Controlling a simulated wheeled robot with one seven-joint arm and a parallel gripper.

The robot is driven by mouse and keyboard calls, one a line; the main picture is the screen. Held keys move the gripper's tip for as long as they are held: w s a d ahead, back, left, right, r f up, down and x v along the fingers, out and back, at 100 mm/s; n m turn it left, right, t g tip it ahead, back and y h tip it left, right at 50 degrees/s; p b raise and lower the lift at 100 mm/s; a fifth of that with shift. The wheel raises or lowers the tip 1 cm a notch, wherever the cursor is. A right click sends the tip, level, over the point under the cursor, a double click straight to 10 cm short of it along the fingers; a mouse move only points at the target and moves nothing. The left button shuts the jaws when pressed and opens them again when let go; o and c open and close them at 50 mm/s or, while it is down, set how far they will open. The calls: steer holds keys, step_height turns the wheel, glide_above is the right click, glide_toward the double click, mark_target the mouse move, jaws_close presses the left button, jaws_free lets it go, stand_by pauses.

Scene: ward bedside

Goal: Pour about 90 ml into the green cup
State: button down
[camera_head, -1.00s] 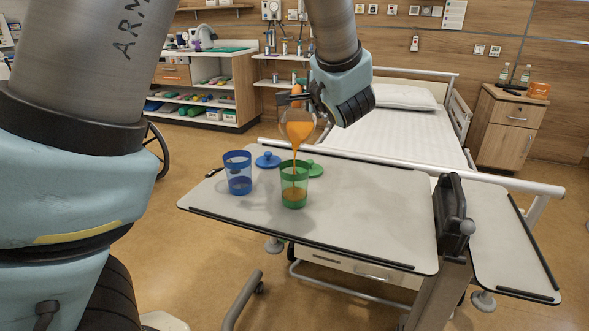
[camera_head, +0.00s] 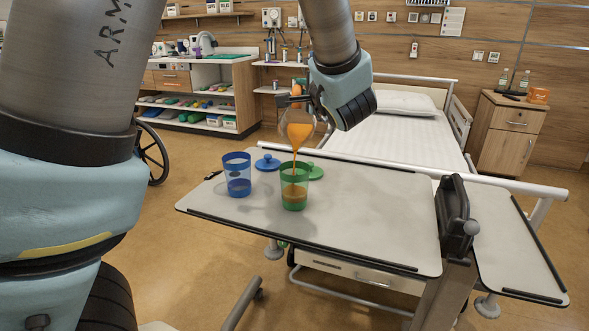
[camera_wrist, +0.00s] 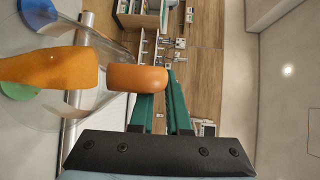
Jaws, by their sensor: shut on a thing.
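My gripper (camera_head: 297,98) is shut on the orange handle or cap of a clear jug (camera_head: 299,133) that holds orange liquid. The jug is tilted above the green cup (camera_head: 294,188), and a thin orange stream runs down into it. The green cup stands upright on the overbed table (camera_head: 365,220) with orange liquid in its lower part. In the wrist view the orange grip part (camera_wrist: 137,77) sits at the fingertips, with the clear jug wall and orange liquid (camera_wrist: 50,68) to its left. A blue cup (camera_head: 237,176) stands just left of the green cup.
A blue lid (camera_head: 267,162) and a green lid (camera_head: 315,171) lie behind the cups. The table's right half is bare, with a black clamp (camera_head: 455,215) at its right. A bed (camera_head: 390,135) stands behind, and a bedside cabinet (camera_head: 507,130) at the right.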

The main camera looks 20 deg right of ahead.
steer(key=shift+w+d+r+p, duration=0.2)
steer(key=shift+r+p, duration=0.25)
steer(key=shift+p, duration=0.65)
steer(key=shift+w+f+g+p, duration=0.1)
steer(key=shift+w+g+p, duration=0.25)
steer(key=shift+p, duration=0.55)
steer(key=w+p, duration=0.1)
steer(key=p, duration=0.2)
steer(key=w+d+f+m+g+p, duration=0.1)
steer(key=p, duration=0.2)
steer(key=shift+w+d+f+g+y, duration=0.15)
steer(key=shift+w+g+y, duration=0.1)
steer(key=shift+y, duration=0.15)
steer(key=shift+w+d+f+g+p, duration=0.2)
steer(key=shift+w+f+g+p, duration=0.15)
steer(key=shift+f, duration=0.25)
steer(key=shift+w+d+f+g+p, duration=0.2)
steer(key=shift+w+f+g, duration=0.15)
steer(key=shift+f, duration=0.3)
steer(key=shift+w+f+g+p, duration=0.2)
steer(key=shift+f+g+p, duration=0.1)
steer(key=shift+p, duration=0.1)
steer(key=shift+d+f+m, duration=0.1)
steer(key=shift+f+m, duration=0.05)
steer(key=shift+m, duration=0.15)
